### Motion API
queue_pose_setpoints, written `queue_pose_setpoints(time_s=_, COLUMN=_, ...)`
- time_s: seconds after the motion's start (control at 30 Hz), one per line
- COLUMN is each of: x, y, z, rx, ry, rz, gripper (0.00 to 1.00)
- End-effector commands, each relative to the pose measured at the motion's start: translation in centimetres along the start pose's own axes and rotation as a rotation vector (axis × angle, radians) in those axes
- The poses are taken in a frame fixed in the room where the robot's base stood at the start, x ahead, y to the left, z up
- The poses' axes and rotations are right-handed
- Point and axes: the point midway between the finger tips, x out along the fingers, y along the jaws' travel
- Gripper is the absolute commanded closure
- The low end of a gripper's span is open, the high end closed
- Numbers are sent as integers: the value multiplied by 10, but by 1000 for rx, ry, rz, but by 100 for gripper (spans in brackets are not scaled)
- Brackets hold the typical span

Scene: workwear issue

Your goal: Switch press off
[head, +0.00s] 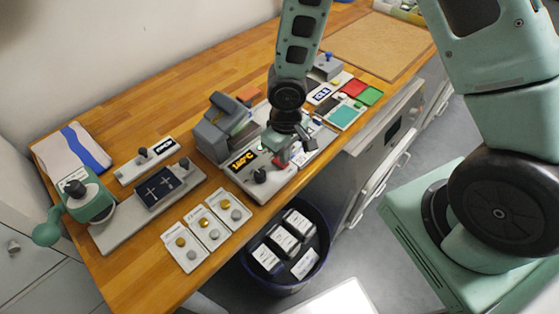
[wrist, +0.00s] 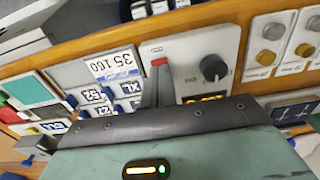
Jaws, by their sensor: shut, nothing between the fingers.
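The press (head: 218,128) is a grey machine on the wooden bench in the head view. Its pale front panel has a lit orange display (head: 243,160) reading about 160°C and a black knob (head: 260,176). In the wrist view the panel shows the knob (wrist: 213,67); the display (wrist: 205,98) is partly hidden by my gripper. A small red switch (wrist: 159,62) sits beside the knob. My gripper (wrist: 157,72) is shut and empty, its fingertips at the red switch. I cannot tell whether they touch it. In the head view my gripper (head: 283,153) covers part of that panel end.
A board with size labels (wrist: 112,80) lies beside the panel. Cards with round buttons (head: 207,228) lie at the bench's front edge. A dark bin (head: 252,288) stands on the floor below. A green hand-wheel device (head: 88,198) is at left.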

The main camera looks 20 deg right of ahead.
Motion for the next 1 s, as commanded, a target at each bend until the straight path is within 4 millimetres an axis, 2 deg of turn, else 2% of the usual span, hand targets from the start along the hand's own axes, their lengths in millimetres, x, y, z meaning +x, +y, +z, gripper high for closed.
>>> queue_pose_setpoints(time_s=1.0, x=16, y=0, z=0, rx=0, ry=0, rz=0, gripper=100)
